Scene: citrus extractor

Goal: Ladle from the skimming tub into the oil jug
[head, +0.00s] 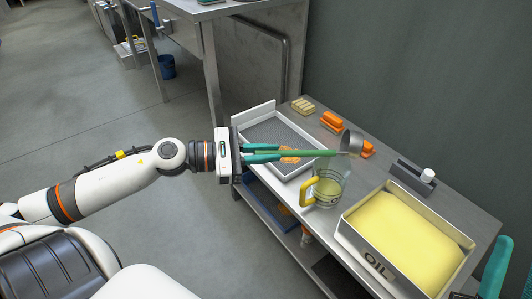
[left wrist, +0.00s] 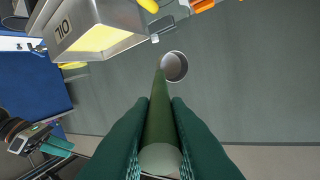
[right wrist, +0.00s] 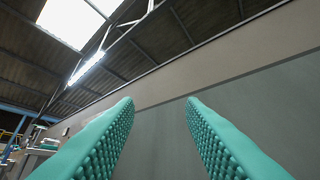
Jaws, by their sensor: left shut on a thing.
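My left gripper (head: 278,152) is shut on the green handle of the ladle (head: 318,153). The ladle's grey metal bowl (head: 352,142) is above the back of the table, beyond the jug; it also shows in the left wrist view (left wrist: 174,66). I cannot tell whether the bowl holds anything. The clear oil jug (head: 327,188), with a yellow handle, has yellowish liquid in it and stands left of the tub. The skimming tub (head: 372,264), metal and marked OIL, holds yellow liquid. My right gripper (right wrist: 160,125) is open and empty, facing the wall and roof.
A metal tray (head: 262,137) with an orange item lies left of the jug, under the left gripper. Orange blocks (head: 331,121) and a pale yellow block (head: 303,106) sit at the back.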

